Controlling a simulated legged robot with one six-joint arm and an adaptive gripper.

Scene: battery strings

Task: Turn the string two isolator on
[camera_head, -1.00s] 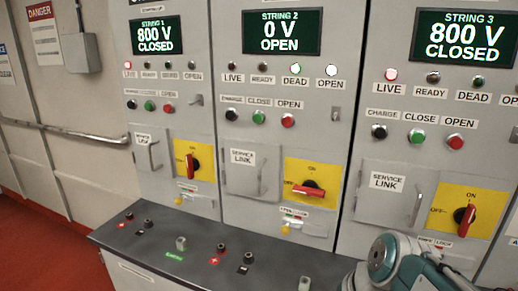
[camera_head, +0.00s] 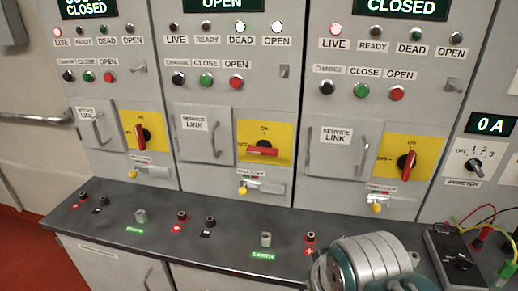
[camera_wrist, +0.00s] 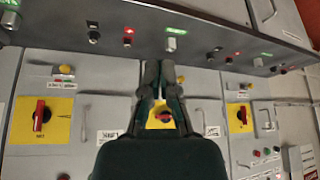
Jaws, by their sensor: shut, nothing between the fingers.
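The string two isolator (camera_head: 262,149) is a red rotary handle on a yellow plate in the middle cabinet. Its handle lies level, in line with the OFF mark at left; ON is at the top. In the wrist view, which is upside down, this isolator (camera_wrist: 163,116) shows behind my gripper (camera_wrist: 160,72), partly hidden by the fingers. My gripper is shut and empty, and no contact with the handle shows. The head view does not show my gripper. Above the isolator, the DEAD lamp (camera_head: 240,27) and OPEN lamp (camera_head: 277,27) are lit.
The string one isolator (camera_head: 141,134) and string three isolator (camera_head: 407,164) have upright handles. A lock with a yellow tag (camera_head: 244,189) sits below the string two isolator. A dark bench (camera_head: 335,243) with terminals juts out below; a meter box (camera_head: 458,262) with leads stands at right.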

